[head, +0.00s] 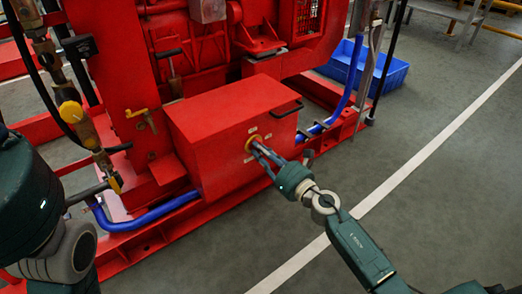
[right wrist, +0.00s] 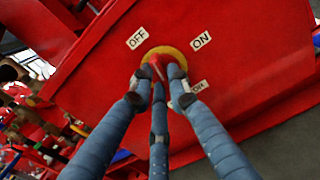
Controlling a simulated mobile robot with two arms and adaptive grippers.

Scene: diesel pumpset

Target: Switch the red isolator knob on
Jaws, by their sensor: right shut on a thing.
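The red isolator knob (right wrist: 157,66) sits on a round yellow plate on the sloped face of a red box (head: 215,150). An OFF label (right wrist: 137,38) is at the plate's upper left and an ON label (right wrist: 201,40) at its upper right in the right wrist view. My right gripper (head: 257,149) reaches the plate from the lower right in the head view. Its three fingers (right wrist: 160,76) are shut on the knob. The fingers cover much of the knob, and I cannot tell where it points. My left gripper is out of view.
A third label (right wrist: 198,87) is partly behind a finger. Blue hoses (head: 150,216) run along the red base frame. A blue crate (head: 368,66) stands behind. The grey floor at right is clear.

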